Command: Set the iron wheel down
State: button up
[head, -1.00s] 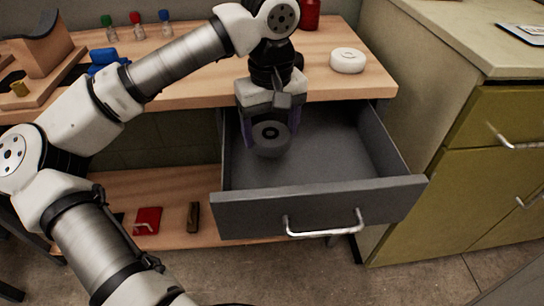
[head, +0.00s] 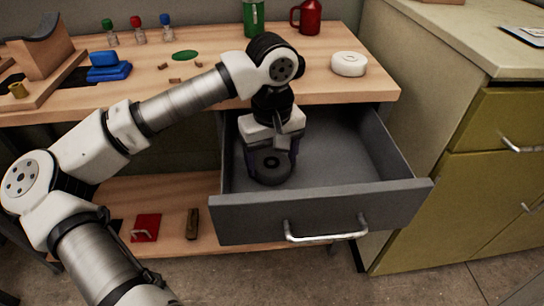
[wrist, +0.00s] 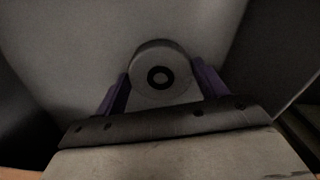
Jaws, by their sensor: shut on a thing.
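The iron wheel (head: 271,168) is a dark grey disc with a hole in its middle. It is inside the open grey drawer (head: 315,215), toward the left side, low over or on the drawer floor; I cannot tell if it touches. My gripper (head: 271,160) points down into the drawer and is shut on the wheel. In the wrist view the wheel (wrist: 160,96) sits between the two purple fingers (wrist: 160,90), its hole facing the camera. The wheel's far underside is hidden.
The drawer's right part is empty. Olive cabinets (head: 500,170) stand at right.

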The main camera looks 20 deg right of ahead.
aim_at(272, 163)
jog(key=o, duration=1.4)
jog(key=shift+o, duration=0.2)
jog(key=shift+r, duration=0.1)
notch_tip(272, 163, up, 12)
jog(key=p, duration=0.3)
